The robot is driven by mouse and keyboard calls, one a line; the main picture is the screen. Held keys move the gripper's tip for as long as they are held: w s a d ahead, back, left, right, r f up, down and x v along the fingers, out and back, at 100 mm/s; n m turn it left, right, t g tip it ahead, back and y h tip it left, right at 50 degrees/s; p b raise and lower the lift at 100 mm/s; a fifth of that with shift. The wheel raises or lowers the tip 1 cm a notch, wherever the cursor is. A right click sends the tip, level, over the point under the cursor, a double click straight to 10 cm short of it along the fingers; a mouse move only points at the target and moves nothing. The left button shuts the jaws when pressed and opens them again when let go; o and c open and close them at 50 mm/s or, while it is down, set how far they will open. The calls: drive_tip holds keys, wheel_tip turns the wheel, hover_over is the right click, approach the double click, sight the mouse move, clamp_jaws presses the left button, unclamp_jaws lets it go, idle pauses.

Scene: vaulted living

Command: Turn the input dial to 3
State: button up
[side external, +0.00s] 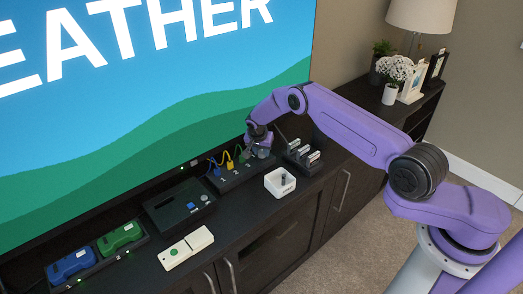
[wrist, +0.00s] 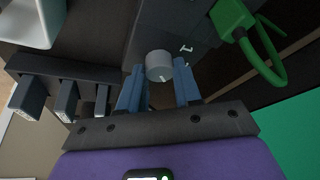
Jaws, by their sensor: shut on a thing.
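The input dial (wrist: 159,60) is a short grey cylinder on a dark switch box (wrist: 172,22). In the wrist view my gripper (wrist: 159,80) has one blue finger on each side of the dial and is shut on it. A small dark mark shows on the dial's near edge, but I cannot read its setting. A pale mark on the box lies just right of the dial. In the side view the switch box (side external: 225,183) carries the numerals 1, 2 and 3, with blue, yellow and green plugs behind them. My gripper (side external: 261,151) covers the dial there.
A white open box (side external: 280,183) and a black rack of cartridges (side external: 302,155) stand right of the switch box. A green plug and cable (wrist: 235,18) are close to my gripper. A black console (side external: 180,207) and a white remote (side external: 186,248) lie left. The television is behind.

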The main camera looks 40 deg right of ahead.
drive_tip(key=o, duration=1)
drive_tip(key=shift+o, duration=0.2)
drive_tip(key=shift+r, duration=0.1)
drive_tip(key=v, duration=1.7)
drive_tip(key=shift+a, duration=0.2)
